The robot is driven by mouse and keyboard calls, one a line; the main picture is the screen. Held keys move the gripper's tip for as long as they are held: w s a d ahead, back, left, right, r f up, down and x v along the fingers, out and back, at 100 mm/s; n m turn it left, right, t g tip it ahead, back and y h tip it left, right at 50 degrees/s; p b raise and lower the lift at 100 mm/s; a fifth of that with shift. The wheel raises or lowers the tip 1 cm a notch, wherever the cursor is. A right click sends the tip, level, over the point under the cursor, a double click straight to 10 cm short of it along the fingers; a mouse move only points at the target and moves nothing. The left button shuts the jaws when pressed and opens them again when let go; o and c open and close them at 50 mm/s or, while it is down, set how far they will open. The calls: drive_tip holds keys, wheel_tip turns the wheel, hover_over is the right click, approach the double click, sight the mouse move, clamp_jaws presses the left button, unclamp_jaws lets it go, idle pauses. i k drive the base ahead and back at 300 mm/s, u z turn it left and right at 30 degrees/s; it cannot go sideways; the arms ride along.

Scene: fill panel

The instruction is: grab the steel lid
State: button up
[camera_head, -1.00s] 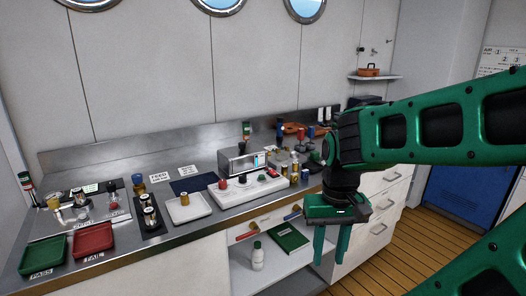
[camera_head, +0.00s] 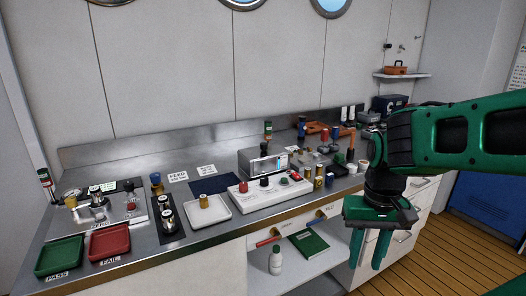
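I cannot clearly make out a steel lid. Small steel-topped cylinders (camera_head: 166,213) stand in a dark rack on the left part of the counter, and steel-coloured fittings (camera_head: 96,197) stand left of them; none is plainly a lid. More small parts crowd the counter's right end, partly hidden by my arm. My gripper (camera_head: 369,255) points down in front of the counter at the right, its two green fingers apart with nothing visible between them. It is well away from the steel-topped cylinders.
The steel counter (camera_head: 135,170) bears a green tray (camera_head: 60,257), a red tray (camera_head: 109,242), a white tray (camera_head: 220,211) with a brass piece, a white panel (camera_head: 248,203) and a metal box (camera_head: 247,161). A low shelf holds a green book (camera_head: 309,243) and white bottle (camera_head: 275,262). Wooden floor is free at right.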

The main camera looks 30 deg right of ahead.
sight(265, 150)
drive_tip(key=i, duration=0.85)
